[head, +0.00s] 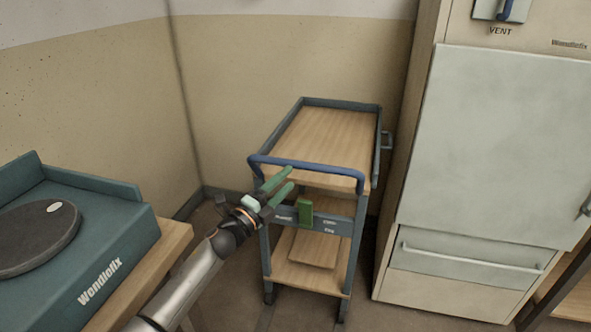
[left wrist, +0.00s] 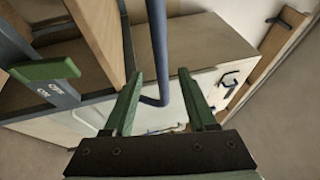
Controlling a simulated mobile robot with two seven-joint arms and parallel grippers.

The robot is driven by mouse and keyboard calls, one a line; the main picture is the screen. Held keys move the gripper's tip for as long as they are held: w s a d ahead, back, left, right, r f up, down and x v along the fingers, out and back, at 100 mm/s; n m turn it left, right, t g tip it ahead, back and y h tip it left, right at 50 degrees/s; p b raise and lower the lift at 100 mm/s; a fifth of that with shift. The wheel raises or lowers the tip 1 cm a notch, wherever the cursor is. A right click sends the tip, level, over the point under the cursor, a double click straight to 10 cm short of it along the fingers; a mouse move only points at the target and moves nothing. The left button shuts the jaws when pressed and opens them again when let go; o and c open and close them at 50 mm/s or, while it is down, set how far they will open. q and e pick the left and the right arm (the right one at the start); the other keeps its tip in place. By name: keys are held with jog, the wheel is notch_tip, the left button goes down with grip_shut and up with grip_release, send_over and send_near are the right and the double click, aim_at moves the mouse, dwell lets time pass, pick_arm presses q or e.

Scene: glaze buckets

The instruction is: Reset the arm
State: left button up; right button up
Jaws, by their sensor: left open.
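My left gripper (head: 289,181) is open in front of the wooden cart, close to its blue push handle (head: 305,166). In the left wrist view the two green fingers of my left gripper (left wrist: 161,76) stand apart with nothing gripped. The blue handle (left wrist: 158,50) shows between and beyond the fingertips there; I cannot tell how close it is. My left arm reaches in from the bottom of the head view. My right gripper is in neither view.
The cart (head: 325,132) has an empty top shelf and a green lever (head: 305,212) at its front. A teal Wondlofix machine (head: 105,240) with a dark round plate stands on a wooden table at left. A large cabinet (head: 490,150) stands at right. Walls close off the back.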

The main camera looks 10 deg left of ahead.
pick_arm(q)
jog(key=s+d+f+n+g+y, duration=0.1)
jog(key=s+f+n+g+y, duration=0.3)
jog(key=s+f+n, duration=1.2)
jog(key=s+d+f+n+g, duration=0.1)
jog(key=s+f+n+g, duration=0.15)
jog(key=s, duration=0.55)
jog(key=s+d+f+n+g+y, duration=0.1)
jog(key=s+f, duration=0.3)
jog(key=s, duration=0.3)
jog(key=s+d+f+n+g, duration=0.1)
jog(key=s+f+n+g, duration=0.15)
jog(key=s, duration=0.55)
jog(key=a+r+t+y+p, duration=0.1)
jog(key=a+r+p, duration=0.2)
jog(key=r+p, duration=1)
jog(key=p, duration=0.5)
jog(key=shift+r, duration=0.35)
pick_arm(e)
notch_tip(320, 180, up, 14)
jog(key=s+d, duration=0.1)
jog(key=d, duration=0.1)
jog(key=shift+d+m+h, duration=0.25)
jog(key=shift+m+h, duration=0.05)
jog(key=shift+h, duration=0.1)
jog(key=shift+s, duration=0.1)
